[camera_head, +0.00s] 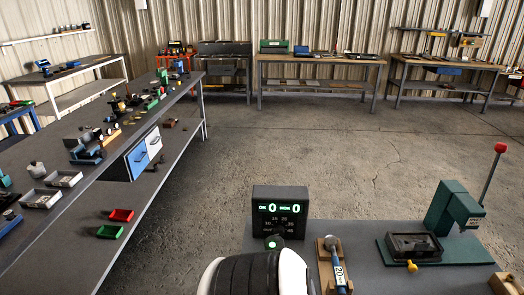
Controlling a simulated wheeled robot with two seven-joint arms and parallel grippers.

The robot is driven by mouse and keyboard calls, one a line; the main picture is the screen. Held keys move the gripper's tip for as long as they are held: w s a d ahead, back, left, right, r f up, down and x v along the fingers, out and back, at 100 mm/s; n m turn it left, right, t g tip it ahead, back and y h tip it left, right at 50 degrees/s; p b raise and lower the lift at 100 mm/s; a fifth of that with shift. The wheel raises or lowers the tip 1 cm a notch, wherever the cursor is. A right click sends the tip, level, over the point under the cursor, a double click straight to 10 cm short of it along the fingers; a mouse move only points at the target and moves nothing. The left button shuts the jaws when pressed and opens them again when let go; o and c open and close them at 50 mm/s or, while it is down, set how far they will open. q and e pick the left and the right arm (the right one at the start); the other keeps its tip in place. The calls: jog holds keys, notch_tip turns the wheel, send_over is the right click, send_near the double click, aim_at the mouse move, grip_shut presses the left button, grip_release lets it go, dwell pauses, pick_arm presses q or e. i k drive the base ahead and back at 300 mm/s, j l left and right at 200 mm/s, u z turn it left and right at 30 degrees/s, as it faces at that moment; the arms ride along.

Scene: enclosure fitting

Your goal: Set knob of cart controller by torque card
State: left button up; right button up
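I cannot make out a torque card. Neither gripper is in view; a black and white part of mine fills the bottom middle.
A green press (455,208) with a red-knobbed lever stands on the cart's right, beside a dark fixture tray (414,246). A long bench (95,190) with tools and bins runs along the left. Open concrete floor (350,165) lies beyond the cart, with benches at the back wall.

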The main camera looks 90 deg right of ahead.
aim_at(278, 230)
jog(key=z, duration=2.9)
jog(key=u, duration=0.1)
jog(key=k, duration=0.05)
